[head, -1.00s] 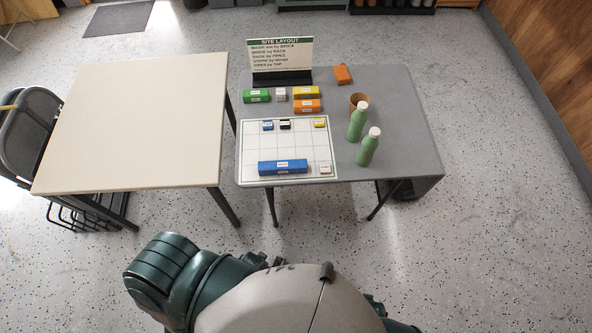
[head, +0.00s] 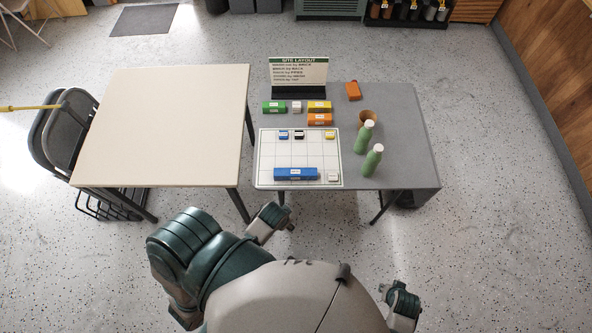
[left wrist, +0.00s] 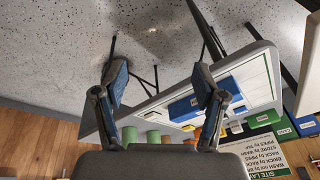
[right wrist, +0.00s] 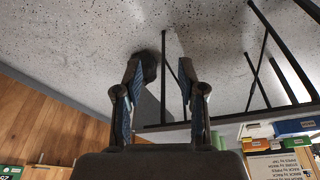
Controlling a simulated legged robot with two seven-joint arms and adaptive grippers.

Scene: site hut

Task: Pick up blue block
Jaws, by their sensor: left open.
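A long blue block (head: 296,174) lies along the near edge of a white grid sheet (head: 308,155) on the grey table. A small blue block (head: 283,134) sits at the sheet's far left. My left gripper (left wrist: 160,80) is open and empty in the left wrist view. The long blue block also shows there (left wrist: 182,108), apart and partly hidden behind the right finger. My right gripper (right wrist: 160,68) is open and empty, its fingers apart over floor and table legs. In the head view, both arms end short of the grey table's front edge.
The grey table (head: 405,165) also holds a white block (head: 333,177), green (head: 274,107) and orange (head: 320,119) blocks, two green bottles (head: 364,137) (head: 372,160) and a layout sign (head: 298,73). A bare cream table (head: 160,125) stands left, with folded chairs (head: 67,135) beside it.

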